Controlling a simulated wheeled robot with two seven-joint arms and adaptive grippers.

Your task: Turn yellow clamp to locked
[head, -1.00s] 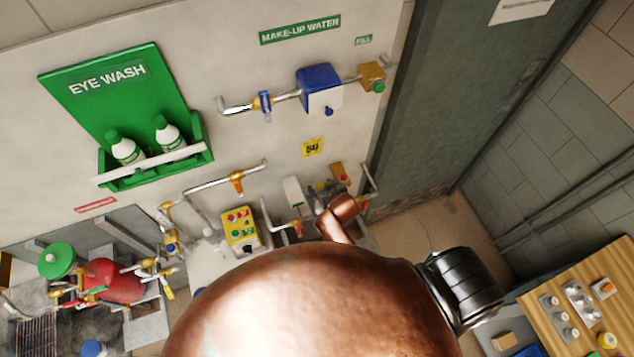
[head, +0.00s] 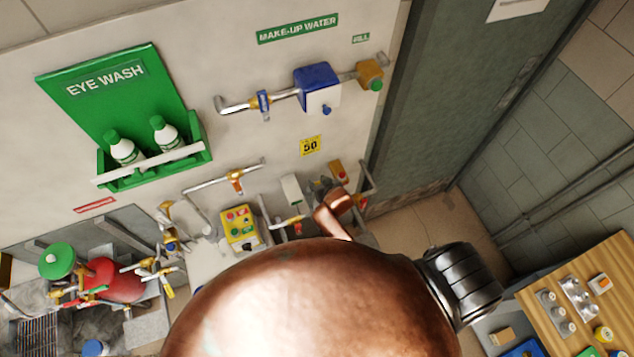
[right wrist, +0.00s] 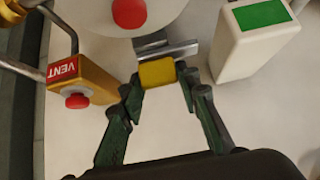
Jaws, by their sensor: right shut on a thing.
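In the right wrist view the yellow clamp (right wrist: 157,72) is a small yellow block at a grey metal bar, just under a white round part with a red knob (right wrist: 129,12). My right gripper (right wrist: 159,80) has its dark green fingers on both sides of the yellow block and is shut on it. In the head view my right gripper (head: 322,187) is small and partly hidden at the lower wall, so the clamp cannot be made out there. Whether the clamp is locked cannot be told. My left gripper is not in view.
A yellow VENT box (right wrist: 78,88) with a red button is close left of the fingers. A white box with a green label (right wrist: 262,14) is close on the right. A yellow button box (head: 239,228) and pipes are on the wall. A wooden table (head: 560,300) stands at lower right.

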